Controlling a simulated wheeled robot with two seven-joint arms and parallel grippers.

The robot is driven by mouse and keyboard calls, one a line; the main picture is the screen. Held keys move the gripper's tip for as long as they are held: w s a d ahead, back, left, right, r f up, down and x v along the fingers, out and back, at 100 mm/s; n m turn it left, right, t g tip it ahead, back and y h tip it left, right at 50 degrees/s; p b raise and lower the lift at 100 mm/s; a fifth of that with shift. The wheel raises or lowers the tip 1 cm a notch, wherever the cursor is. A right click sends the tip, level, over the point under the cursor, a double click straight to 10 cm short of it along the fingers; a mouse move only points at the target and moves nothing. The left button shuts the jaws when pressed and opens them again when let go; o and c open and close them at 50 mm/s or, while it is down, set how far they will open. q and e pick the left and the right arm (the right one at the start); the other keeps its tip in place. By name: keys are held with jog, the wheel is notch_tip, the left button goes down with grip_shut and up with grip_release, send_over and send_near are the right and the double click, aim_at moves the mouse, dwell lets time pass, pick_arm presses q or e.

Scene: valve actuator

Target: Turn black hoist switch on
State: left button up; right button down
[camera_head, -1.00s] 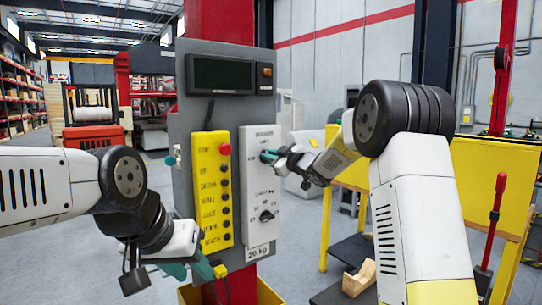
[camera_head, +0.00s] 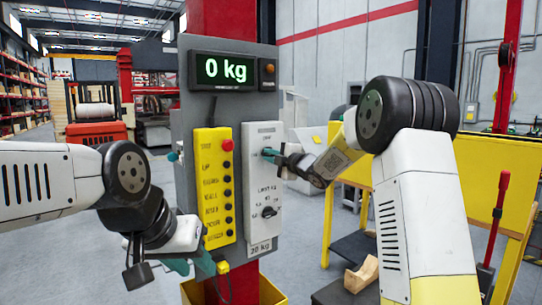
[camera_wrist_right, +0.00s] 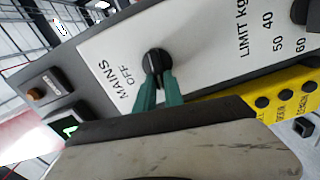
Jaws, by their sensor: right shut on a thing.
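The black hoist switch (camera_wrist_right: 156,61) is a round knob beside the MAINS and OFF labels on the white panel (camera_head: 261,180). My right gripper (camera_head: 268,153) reaches it from the right, and its teal fingers are shut on the knob in the right wrist view (camera_wrist_right: 158,82). The fingers partly hide the knob; any ON label is not visible. The display (camera_head: 225,71) above is lit and reads 0 kg. My left gripper (camera_head: 205,264) is low at the left, by the bottom of the yellow button panel; its jaw opening is unclear.
The yellow panel (camera_head: 214,190) with a red button and several black ones is left of the white panel. A LIMIT knob (camera_head: 269,212) sits lower on the white panel. A yellow bench (camera_head: 490,180) and a wooden piece (camera_head: 362,274) stand at the right.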

jog(key=shift+f+n, duration=0.2)
jog(key=shift+n, duration=0.3)
jog(key=c, duration=1.4)
grip_release()
jog(key=shift+c, duration=0.2)
jog(key=shift+s+d, duration=0.1)
jog(key=v, duration=0.7)
jog(key=shift+s+d, duration=0.2)
